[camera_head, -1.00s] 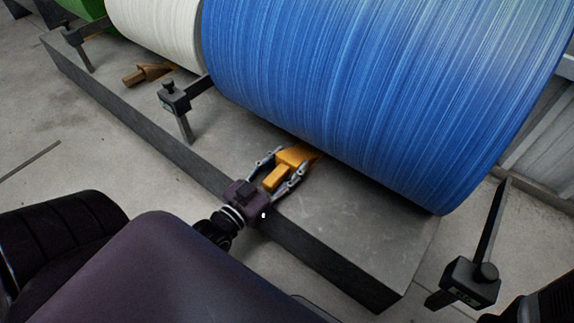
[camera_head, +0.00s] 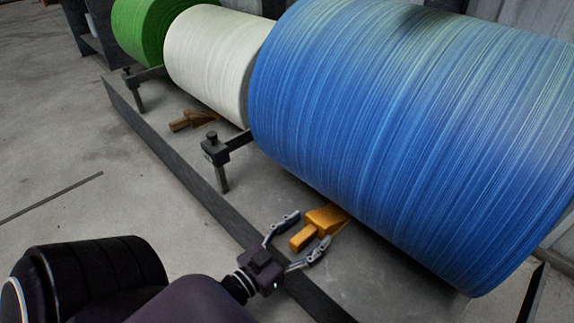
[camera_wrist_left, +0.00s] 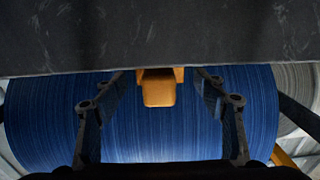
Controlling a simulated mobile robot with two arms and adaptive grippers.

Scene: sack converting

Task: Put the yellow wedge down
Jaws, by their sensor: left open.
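The yellow wedge (camera_head: 324,221) lies on the grey platform against the lower front of the blue roll (camera_head: 400,130). My left gripper (camera_head: 302,233) is open around the wedge's narrow handle end, with a finger on each side and gaps between fingers and wedge. In the left wrist view the wedge (camera_wrist_left: 158,88) sits between the two spread fingers (camera_wrist_left: 160,105), in front of the blue roll. The wedge's thin tip is partly hidden at the roll. My right gripper is not in view.
A white roll (camera_head: 213,62) and a green roll (camera_head: 143,28) stand further left on the platform (camera_head: 190,180). A brown wedge (camera_head: 192,120) lies by the white roll. A black bracket post (camera_head: 217,160) stands left of the blue roll. The floor in front is mostly clear.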

